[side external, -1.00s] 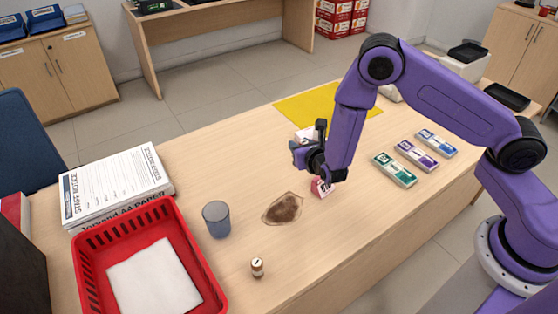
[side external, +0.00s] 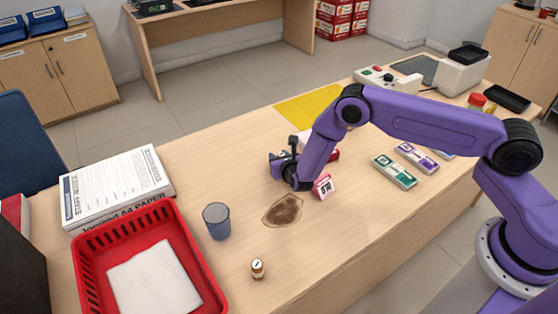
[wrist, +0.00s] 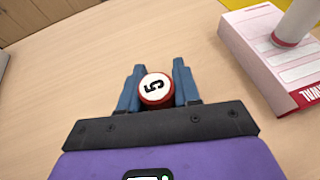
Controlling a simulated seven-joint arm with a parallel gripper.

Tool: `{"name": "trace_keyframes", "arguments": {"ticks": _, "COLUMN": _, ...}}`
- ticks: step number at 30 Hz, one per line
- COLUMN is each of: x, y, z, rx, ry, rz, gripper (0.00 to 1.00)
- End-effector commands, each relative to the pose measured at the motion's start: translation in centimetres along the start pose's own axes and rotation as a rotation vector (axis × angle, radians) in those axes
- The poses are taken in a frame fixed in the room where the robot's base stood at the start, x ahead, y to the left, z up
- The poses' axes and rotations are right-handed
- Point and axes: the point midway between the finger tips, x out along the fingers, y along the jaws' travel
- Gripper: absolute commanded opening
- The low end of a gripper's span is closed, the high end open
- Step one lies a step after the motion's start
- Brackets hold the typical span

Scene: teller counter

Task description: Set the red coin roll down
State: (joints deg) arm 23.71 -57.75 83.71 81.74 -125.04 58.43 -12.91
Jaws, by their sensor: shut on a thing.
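The red coin roll (wrist: 155,88) shows end-on in the wrist view, with a white face marked 5 and a red rim. It sits between the two blue fingers of my gripper (wrist: 158,72), which touch both its sides. In the side view my gripper (side external: 279,160) is low over the counter (side external: 200,165), beyond the brown patch. The roll is not clearly visible there. I cannot tell whether its lower end touches the counter.
A red-edged pad (wrist: 262,62) with a pale roll (wrist: 298,22) on it lies right of my gripper. A red $10 block (side external: 323,187), brown patch (side external: 283,210), blue cup (side external: 217,221) and red basket (side external: 205,262) are nearby. Counter left of my gripper is clear.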

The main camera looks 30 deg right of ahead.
Motion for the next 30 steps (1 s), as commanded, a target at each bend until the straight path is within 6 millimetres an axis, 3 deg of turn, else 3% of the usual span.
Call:
{"name": "trace_keyframes", "arguments": {"ticks": 4, "x": 0.46, "y": 0.05, "z": -1.03, "rx": 0.002, "ry": -0.002, "rz": 0.001, "gripper": 0.00}}
{"name": "trace_keyframes", "arguments": {"ticks": 16, "x": 0.58, "y": 0.06, "z": -1.37, "rx": 0.002, "ry": -0.002, "rz": 0.001, "gripper": 0.00}}
{"name": "trace_keyframes", "arguments": {"ticks": 17, "x": 0.57, "y": 0.05, "z": -1.37, "rx": 0.002, "ry": -0.001, "rz": 0.001, "gripper": 0.42}}
{"name": "trace_keyframes", "arguments": {"ticks": 18, "x": 0.56, "y": 0.05, "z": -1.36, "rx": 0.002, "ry": -0.001, "rz": 0.001, "gripper": 0.55}}
{"name": "trace_keyframes", "arguments": {"ticks": 30, "x": 0.35, "y": 0.06, "z": -1.09, "rx": 0.001, "ry": -0.001, "rz": 0.001, "gripper": 0.58}}
